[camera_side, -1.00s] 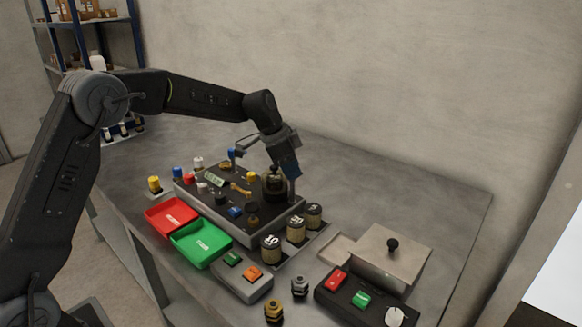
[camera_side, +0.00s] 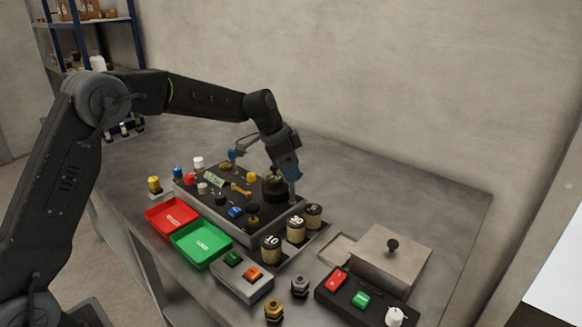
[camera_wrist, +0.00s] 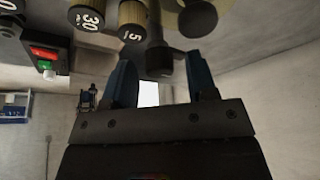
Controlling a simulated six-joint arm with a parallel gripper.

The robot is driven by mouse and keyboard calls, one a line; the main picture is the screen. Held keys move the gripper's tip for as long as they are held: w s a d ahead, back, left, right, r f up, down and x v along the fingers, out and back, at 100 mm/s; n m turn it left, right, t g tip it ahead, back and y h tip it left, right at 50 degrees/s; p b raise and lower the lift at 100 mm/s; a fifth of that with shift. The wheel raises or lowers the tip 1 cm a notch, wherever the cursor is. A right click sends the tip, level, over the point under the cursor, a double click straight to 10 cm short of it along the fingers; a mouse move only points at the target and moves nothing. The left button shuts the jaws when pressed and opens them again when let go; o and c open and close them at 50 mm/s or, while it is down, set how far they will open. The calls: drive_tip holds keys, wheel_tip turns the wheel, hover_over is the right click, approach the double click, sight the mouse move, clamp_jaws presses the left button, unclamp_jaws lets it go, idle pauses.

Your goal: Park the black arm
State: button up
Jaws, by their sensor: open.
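My black arm reaches over the table from the left in the side view. My gripper (camera_side: 290,172), with blue fingers, hangs at the back right corner of the black-topped panel (camera_side: 215,207), beside a dark round part (camera_side: 275,189).
Weights marked 10 (camera_side: 270,249), 30 (camera_side: 296,228) and 5 (camera_side: 314,215) stand right of the panel. A red tray (camera_side: 172,217), a green tray (camera_side: 201,245), button boxes and a lidded metal box (camera_side: 385,262) stand in front and right. The table's back right is clear.

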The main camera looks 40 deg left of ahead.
drive_tip(key=v, duration=1.4)
drive_tip(key=shift+d, duration=0.15)
drive_tip(key=s+d+r+n+t+y, duration=0.15)
drive_tip(key=s+d+n, duration=0.25)
drive_tip(key=s, duration=1.1)
drive_tip(key=s+d+f+n+y, duration=0.1)
drive_tip(key=s+f+n, duration=0.1)
drive_tip(key=s, duration=0.6)
drive_tip(key=s+f+n+y, duration=0.1)
drive_tip(key=s+f+n, duration=0.2)
drive_tip(key=s, duration=0.6)
wheel_tip(320, 180, down, 2)
drive_tip(key=shift+d+f+t, duration=0.25)
drive_tip(key=shift+d+t, duration=0.1)
drive_tip(key=shift+t, duration=0.1)
